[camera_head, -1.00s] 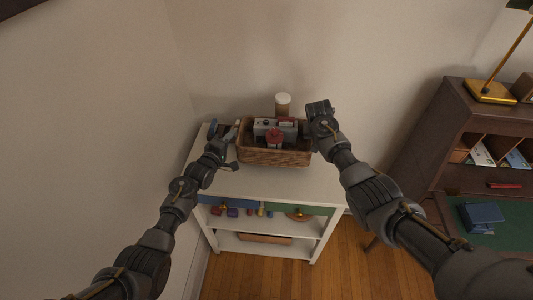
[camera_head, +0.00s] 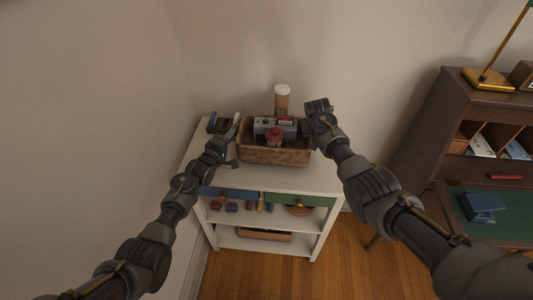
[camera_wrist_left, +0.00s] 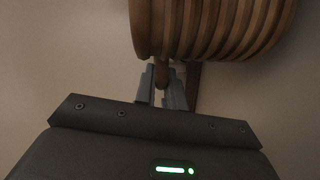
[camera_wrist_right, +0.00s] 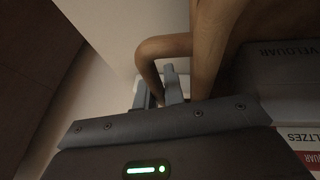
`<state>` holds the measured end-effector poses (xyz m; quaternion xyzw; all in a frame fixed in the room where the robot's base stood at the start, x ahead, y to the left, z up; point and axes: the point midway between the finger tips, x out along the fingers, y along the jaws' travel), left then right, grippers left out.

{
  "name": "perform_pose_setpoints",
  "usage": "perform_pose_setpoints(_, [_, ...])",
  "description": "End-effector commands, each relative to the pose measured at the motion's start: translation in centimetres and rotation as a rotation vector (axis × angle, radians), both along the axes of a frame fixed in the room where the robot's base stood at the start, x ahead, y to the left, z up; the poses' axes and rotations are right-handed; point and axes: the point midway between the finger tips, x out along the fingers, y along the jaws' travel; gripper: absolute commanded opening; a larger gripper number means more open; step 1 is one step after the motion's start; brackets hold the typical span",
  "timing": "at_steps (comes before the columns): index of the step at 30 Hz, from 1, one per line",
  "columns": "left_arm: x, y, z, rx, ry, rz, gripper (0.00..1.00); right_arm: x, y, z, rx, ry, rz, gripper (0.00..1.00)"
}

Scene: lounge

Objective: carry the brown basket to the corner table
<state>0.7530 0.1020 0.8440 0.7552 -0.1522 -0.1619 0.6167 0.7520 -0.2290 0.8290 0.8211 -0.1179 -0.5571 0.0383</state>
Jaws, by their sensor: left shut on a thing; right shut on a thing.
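The brown basket (camera_head: 273,155) is woven and upright. It holds a grey box-like device (camera_head: 268,125) and a red-topped jar (camera_head: 274,137). It shows above the top of a white table (camera_head: 290,178) in the wall corner; I cannot tell if there is a gap beneath it. My left gripper (camera_head: 234,138) is shut on the basket's left handle; the left wrist view shows the fingers (camera_wrist_left: 163,88) at it below the ribbed side. My right gripper (camera_head: 317,128) is shut on the right handle, a brown loop (camera_wrist_right: 155,52) in the right wrist view.
A tall canister with a white lid (camera_head: 282,98) stands behind the basket. A dark tray (camera_head: 220,125) lies at the table's back left. A dark desk (camera_head: 440,120) with a brass lamp (camera_head: 488,80) stands right. Wood floor (camera_head: 340,260) is clear between.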

Motion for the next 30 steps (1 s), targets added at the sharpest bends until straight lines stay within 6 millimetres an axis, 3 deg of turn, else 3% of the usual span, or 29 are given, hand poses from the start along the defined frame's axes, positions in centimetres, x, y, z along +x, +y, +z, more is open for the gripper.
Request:
perform_pose_setpoints(4, [0.1, -0.1, -1.2, -0.001, -0.005, -0.001, 0.0, 0.1, 0.1, -1.3, 0.0, -0.003, 0.001, 0.0])
perform_pose_setpoints(5, [0.0, -0.1, -1.1, 0.0, -0.002, 0.0, 0.14, 0.0, 0.1, -1.1, 0.0, -0.001, 0.001, 0.13])
perform_pose_setpoints(9, [0.0, 0.0, -0.9, 0.0, -0.001, 0.0, 0.32, 0.0, 0.1, -1.0, 0.001, 0.0, 0.001, 0.31])
perform_pose_setpoints(23, [-0.1, 0.0, -1.0, 0.0, 0.0, 0.0, 0.33, 0.0, 0.1, -1.0, 0.001, 0.0, 0.001, 0.32])
perform_pose_setpoints(30, [-1.6, 0.8, -0.9, -0.002, 0.0, 0.001, 0.33, 0.0, 0.1, -1.0, 0.001, 0.0, 0.001, 0.32])
